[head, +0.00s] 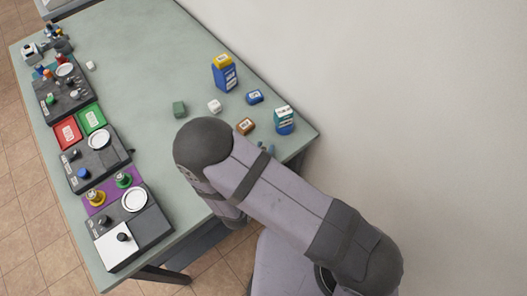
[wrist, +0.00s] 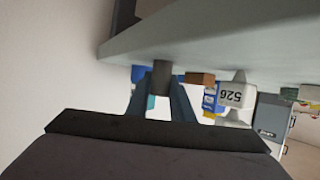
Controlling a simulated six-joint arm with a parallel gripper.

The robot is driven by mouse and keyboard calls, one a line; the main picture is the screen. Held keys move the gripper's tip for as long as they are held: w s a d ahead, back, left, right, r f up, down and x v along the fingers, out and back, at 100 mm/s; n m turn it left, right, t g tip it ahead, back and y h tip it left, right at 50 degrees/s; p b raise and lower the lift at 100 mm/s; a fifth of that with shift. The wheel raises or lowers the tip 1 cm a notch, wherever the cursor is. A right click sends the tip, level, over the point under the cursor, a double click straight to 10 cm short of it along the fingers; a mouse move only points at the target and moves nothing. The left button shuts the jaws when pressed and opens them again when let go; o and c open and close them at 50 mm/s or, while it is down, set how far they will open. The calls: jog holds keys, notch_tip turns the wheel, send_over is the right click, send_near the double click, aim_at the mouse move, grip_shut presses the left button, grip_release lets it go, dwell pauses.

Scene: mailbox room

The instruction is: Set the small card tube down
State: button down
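In the wrist view, which shows the scene upside down, a small dark grey cylinder (wrist: 161,75), which looks like the card tube, stands between the two blue fingers of my gripper (wrist: 161,88). The fingers close on its sides. One end of the tube appears close to the table surface (wrist: 225,38); I cannot tell whether it touches. In the head view, only a bit of the blue fingers (head: 266,148) shows past my arm, near the right end of the table (head: 145,60). The tube is hidden there.
Near the gripper are a brown block (head: 244,126), a teal-and-blue container (head: 284,121), a small blue box (head: 254,97), a white block (head: 214,106), a green block (head: 179,109) and a tall blue box (head: 223,75). Dark panels (head: 130,228) line the left edge. The upper middle is clear.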

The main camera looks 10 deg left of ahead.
aim_at(264, 150)
jog(key=shift+r, duration=0.15)
jog(key=shift+r, duration=4.85)
